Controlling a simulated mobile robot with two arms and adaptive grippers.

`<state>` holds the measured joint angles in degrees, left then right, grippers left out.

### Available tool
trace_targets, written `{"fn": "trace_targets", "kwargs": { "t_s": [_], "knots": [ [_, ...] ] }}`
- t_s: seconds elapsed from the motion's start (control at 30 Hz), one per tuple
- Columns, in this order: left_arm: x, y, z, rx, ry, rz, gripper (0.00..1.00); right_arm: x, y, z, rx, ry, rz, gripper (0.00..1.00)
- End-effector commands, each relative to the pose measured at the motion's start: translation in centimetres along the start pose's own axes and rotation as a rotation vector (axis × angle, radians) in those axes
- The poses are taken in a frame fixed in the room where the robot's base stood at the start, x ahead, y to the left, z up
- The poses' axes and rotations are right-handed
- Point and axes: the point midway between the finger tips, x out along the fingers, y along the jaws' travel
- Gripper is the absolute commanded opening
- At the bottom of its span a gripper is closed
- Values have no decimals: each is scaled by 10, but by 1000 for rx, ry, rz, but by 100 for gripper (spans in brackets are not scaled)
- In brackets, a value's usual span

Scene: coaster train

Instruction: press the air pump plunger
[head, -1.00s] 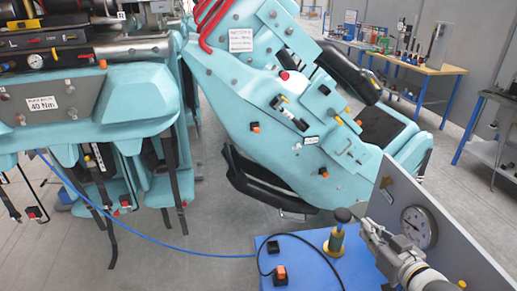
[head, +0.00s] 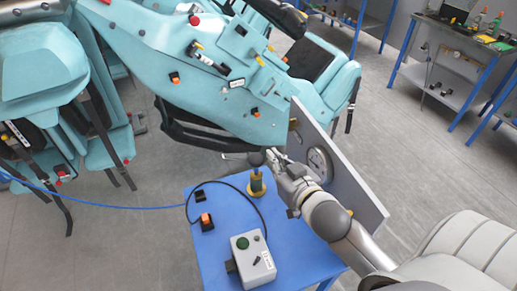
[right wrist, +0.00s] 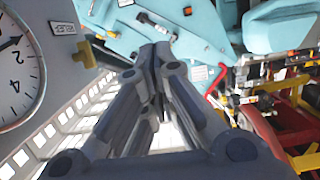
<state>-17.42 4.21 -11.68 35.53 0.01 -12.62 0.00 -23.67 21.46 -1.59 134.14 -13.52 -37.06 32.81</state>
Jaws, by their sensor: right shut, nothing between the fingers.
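The air pump (head: 256,184) is a short brass-and-green cylinder standing upright on the blue table. Its plunger has a dark round knob (head: 256,159) above the cylinder. My right gripper (head: 274,157) is shut and empty, with its tips just right of the knob at about the same height in the head view. I cannot tell whether they touch it. In the right wrist view the closed fingers (right wrist: 155,62) fill the middle, and I cannot make out the pump there. My left gripper is not in view.
A grey panel with a round gauge (head: 319,165) stands close behind my right wrist; the gauge also shows in the right wrist view (right wrist: 14,80). The blue table (head: 215,245) holds an orange switch (head: 207,221) and a grey box with a green button (head: 252,260). Teal coaster seats (head: 225,70) are behind.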

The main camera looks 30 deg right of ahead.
Motion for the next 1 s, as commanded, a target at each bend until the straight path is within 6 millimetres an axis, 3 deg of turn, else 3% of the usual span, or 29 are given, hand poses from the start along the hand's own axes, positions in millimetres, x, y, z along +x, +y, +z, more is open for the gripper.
{"fn": "trace_targets", "kwargs": {
  "t_s": [0.13,0.37,0.63,1.0],
  "knots": [
    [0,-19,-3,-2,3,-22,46,0,0,1,-1,0,0,0],
    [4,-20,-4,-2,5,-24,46,9,0,1,-2,1,0,0],
    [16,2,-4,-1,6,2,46,44,0,2,-3,3,-1,0],
    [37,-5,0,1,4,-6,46,98,0,2,-2,2,0,0]
  ]
}}
